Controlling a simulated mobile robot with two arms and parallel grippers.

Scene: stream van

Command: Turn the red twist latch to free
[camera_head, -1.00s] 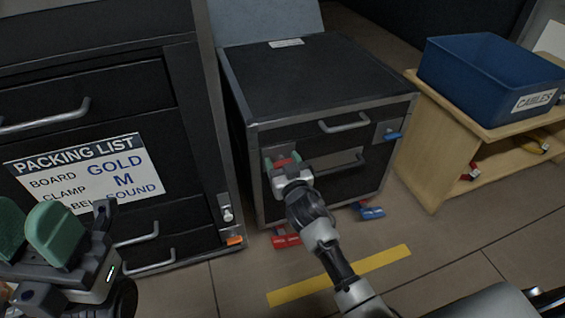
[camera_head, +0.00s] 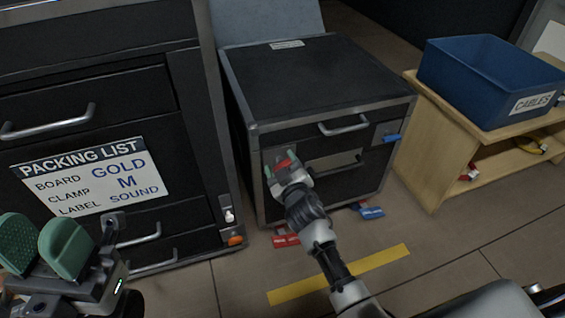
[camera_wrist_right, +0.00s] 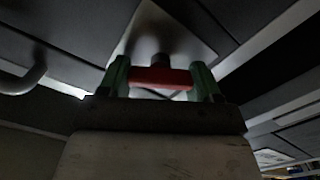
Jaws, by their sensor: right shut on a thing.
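The red twist latch (camera_head: 285,163) is on a light plate at the left of the black case's (camera_head: 310,85) front. My right gripper (camera_head: 281,160) is shut on it, with a green finger at each end. In the right wrist view the red latch bar (camera_wrist_right: 160,78) lies between the two green fingers of the right gripper (camera_wrist_right: 160,82), in front of a dark stem and the plate. In the head view the bar looks tilted, right end higher. My left gripper (camera_head: 42,247) is open and empty, in front of the left cabinet.
A blue latch (camera_head: 391,138) is at the case's right. Red (camera_head: 286,240) and blue (camera_head: 371,212) tags lie on the floor below. A large cabinet (camera_head: 100,100) with a packing list stands left. A wooden shelf (camera_head: 435,150) with a blue cables bin (camera_head: 490,75) stands right.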

